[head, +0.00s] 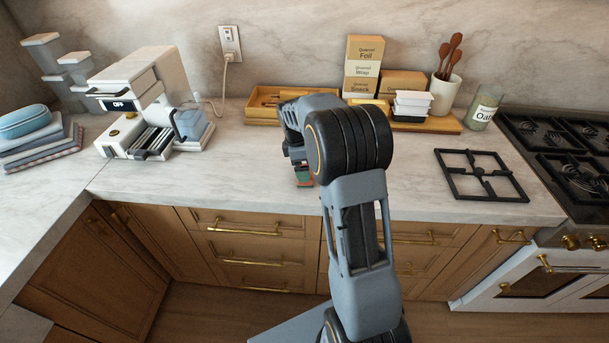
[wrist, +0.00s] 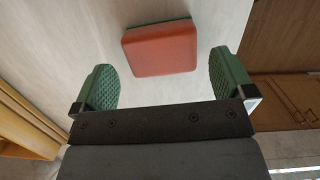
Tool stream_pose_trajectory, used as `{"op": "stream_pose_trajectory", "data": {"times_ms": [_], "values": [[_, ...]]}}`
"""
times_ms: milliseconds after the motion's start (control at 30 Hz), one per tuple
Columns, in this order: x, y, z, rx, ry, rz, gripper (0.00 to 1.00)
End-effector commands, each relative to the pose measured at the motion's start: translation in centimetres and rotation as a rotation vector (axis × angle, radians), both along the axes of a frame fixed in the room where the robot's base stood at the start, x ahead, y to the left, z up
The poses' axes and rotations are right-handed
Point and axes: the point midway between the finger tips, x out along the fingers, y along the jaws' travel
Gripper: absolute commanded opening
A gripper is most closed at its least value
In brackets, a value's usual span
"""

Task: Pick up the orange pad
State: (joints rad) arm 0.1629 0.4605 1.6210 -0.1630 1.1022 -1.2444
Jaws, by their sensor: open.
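The orange pad (wrist: 160,47) is a small rounded block, orange-red on its broad face with green showing along its edges. It lies on the pale marble counter (head: 240,165). In the wrist view my gripper (wrist: 164,84) is open, with one green ridged fingertip to each side. The pad shows beyond and between the fingertips, apart from both, and the jaws are empty. In the head view my gripper (head: 303,172) is low over the counter near its front edge, and my arm hides much of the area around it.
A wooden tray (head: 262,119) and a board with boxes (head: 364,55) stand along the back wall. A coffee machine (head: 150,100) is at left. A black burner grate (head: 480,174) lies right, beside the stove (head: 570,150). Left of my gripper the counter is clear.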

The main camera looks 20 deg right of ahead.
Motion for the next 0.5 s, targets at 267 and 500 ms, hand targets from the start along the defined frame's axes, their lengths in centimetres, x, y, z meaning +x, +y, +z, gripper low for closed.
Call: {"op": "stream_pose_trajectory", "data": {"times_ms": [267, 500], "values": [[-0.4, -0.4, -3.3, 0.001, 0.002, 0.0, 1.0], [-0.4, -0.5, -3.8, 0.0, 0.001, 0.0, 1.0]]}}
